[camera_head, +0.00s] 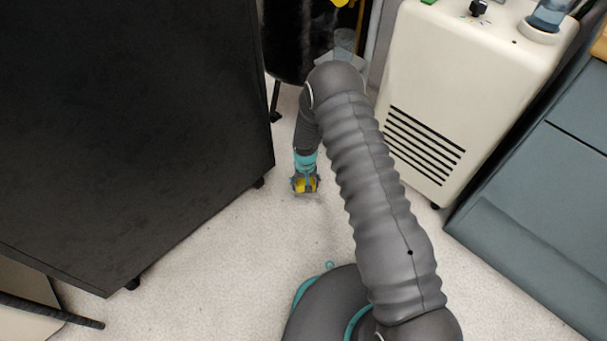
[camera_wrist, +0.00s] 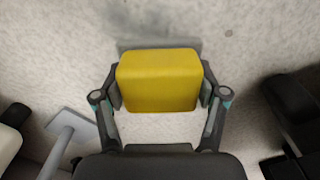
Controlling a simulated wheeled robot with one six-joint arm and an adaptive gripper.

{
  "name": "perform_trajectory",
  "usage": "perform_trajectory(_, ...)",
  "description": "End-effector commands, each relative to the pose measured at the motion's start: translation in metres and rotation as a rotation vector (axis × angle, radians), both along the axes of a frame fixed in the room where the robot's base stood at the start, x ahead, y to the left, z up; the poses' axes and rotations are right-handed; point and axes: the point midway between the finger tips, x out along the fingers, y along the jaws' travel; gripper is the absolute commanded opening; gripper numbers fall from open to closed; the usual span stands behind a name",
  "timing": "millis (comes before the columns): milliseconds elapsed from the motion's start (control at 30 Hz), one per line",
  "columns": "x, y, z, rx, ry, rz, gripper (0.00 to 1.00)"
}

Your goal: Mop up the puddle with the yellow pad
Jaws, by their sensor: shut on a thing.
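The yellow pad (camera_wrist: 158,80) is a rounded block between the two fingers of my gripper (camera_wrist: 160,92) in the wrist view. The fingers press on its left and right sides. In the head view my gripper (camera_head: 305,184) points down close to the pale floor, with a bit of the yellow pad (camera_head: 304,186) showing. The floor under the pad is hidden.
A black cabinet (camera_head: 130,120) stands left of my gripper. A cream wheeled unit with a vent (camera_head: 462,85) stands to the right, beside a grey-blue cabinet (camera_head: 555,190). A black drum (camera_head: 295,40) is behind. Speckled floor (camera_head: 215,250) is open between them.

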Motion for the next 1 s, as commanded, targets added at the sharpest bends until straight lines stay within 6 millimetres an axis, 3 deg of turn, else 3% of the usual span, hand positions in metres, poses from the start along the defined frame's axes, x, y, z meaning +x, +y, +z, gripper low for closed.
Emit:
perform_trajectory(433,0.002,-0.001,0.044,0.0,-0.002,-0.002,0.28)
perform_trajectory(867,0.001,-0.001,0.049,0.0,-0.001,-0.003,0.28)
perform_trajectory(1000,0.003,-0.01,0.058,0.001,-0.003,-0.012,0.28)
